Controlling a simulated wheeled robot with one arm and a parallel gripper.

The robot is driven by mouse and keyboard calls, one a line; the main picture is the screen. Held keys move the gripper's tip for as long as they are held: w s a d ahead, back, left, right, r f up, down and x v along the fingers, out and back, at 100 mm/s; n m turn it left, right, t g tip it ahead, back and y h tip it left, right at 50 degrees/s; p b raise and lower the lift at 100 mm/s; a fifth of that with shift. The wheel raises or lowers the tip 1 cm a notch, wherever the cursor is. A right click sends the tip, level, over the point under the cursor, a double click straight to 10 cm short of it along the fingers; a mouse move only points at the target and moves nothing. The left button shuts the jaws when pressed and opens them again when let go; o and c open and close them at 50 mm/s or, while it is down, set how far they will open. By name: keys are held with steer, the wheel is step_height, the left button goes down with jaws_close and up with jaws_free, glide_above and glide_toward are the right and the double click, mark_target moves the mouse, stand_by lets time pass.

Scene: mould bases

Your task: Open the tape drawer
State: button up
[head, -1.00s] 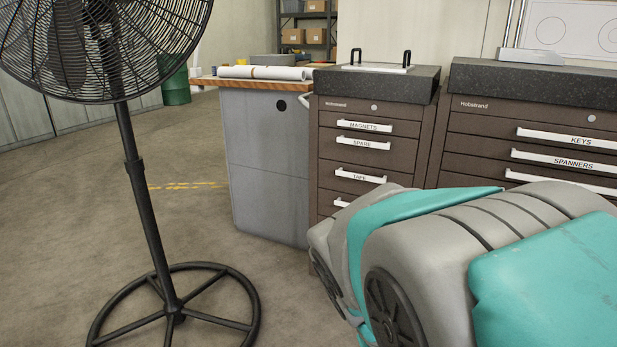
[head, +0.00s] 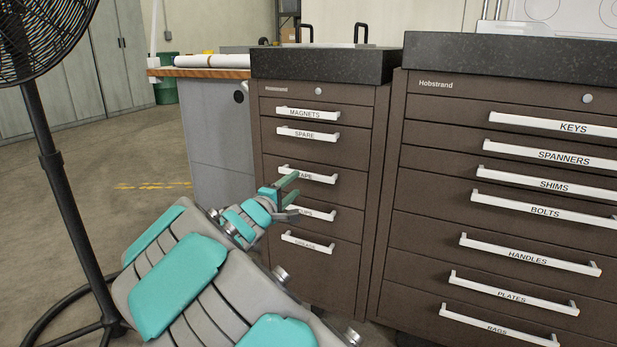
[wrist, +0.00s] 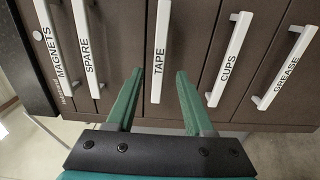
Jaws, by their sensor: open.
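The tape drawer (head: 340,189) is shut in the narrow brown cabinet, below the spare drawer and above the cups drawer. Its white handle (head: 325,178) is partly hidden by my gripper (head: 289,192) in the head view. In the wrist view the tape handle (wrist: 160,58) runs lengthwise ahead of my gripper (wrist: 155,98), lined up between the two green fingers. My gripper is open and empty. The fingertips appear close to the drawer front; I cannot tell whether they touch anything.
The magnets (head: 307,113), spare (head: 307,134), cups (head: 324,215) and grease (head: 307,242) handles are on the same cabinet. A wider brown cabinet (head: 420,170) stands at right. A black fan (head: 55,170) stands at left. A grey bench (head: 225,140) is behind.

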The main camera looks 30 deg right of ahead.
mark_target(305, 176)
steer(key=x, duration=0.7)
steer(key=shift+w+d, duration=0.15)
steer(key=shift+d, duration=0.1)
jaws_close()
stand_by(1.2)
